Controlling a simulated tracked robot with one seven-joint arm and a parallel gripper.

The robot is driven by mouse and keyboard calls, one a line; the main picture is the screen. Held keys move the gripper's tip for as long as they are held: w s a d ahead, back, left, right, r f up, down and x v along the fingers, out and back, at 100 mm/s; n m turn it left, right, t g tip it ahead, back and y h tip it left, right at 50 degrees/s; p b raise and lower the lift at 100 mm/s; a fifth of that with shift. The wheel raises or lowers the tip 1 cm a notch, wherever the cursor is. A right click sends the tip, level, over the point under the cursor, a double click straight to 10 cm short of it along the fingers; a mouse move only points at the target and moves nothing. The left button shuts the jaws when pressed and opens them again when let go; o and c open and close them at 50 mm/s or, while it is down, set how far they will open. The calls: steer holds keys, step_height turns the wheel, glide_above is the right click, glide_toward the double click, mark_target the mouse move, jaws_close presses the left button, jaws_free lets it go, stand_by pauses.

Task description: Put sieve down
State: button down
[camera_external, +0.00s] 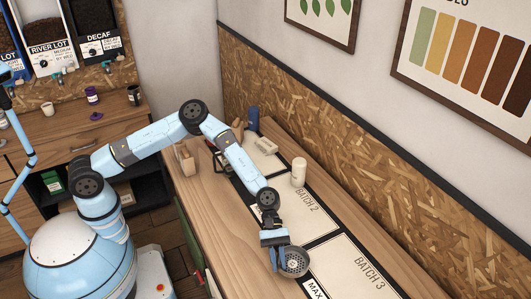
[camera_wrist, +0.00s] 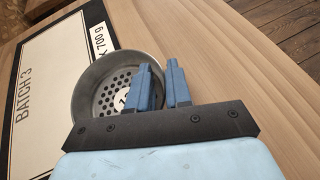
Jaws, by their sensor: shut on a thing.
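The sieve (camera_external: 294,262) is a round grey metal bowl with holes in its base. It is at my gripper (camera_external: 276,258), over or on the wooden worktop by the edge of the Batch 3 mat. In the wrist view the sieve (camera_wrist: 98,92) lies left of and partly behind the blue fingers of my gripper (camera_wrist: 163,85). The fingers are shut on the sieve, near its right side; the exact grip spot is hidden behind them. A pale disc with dark marks shows through the sieve's base. I cannot tell whether the sieve touches the worktop.
The Batch 3 mat (camera_external: 345,278) and Batch 2 mat (camera_external: 318,218) lie along the bench. A white canister (camera_external: 299,172) stands on the back of the Batch 2 area. A blue container (camera_external: 253,118) stands farther back. Bare wood (camera_external: 215,232) lies left of my gripper.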

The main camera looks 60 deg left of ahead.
steer(key=shift+f, duration=1.35)
steer(key=c, duration=1)
jaws_free()
steer(key=shift+c, duration=0.2)
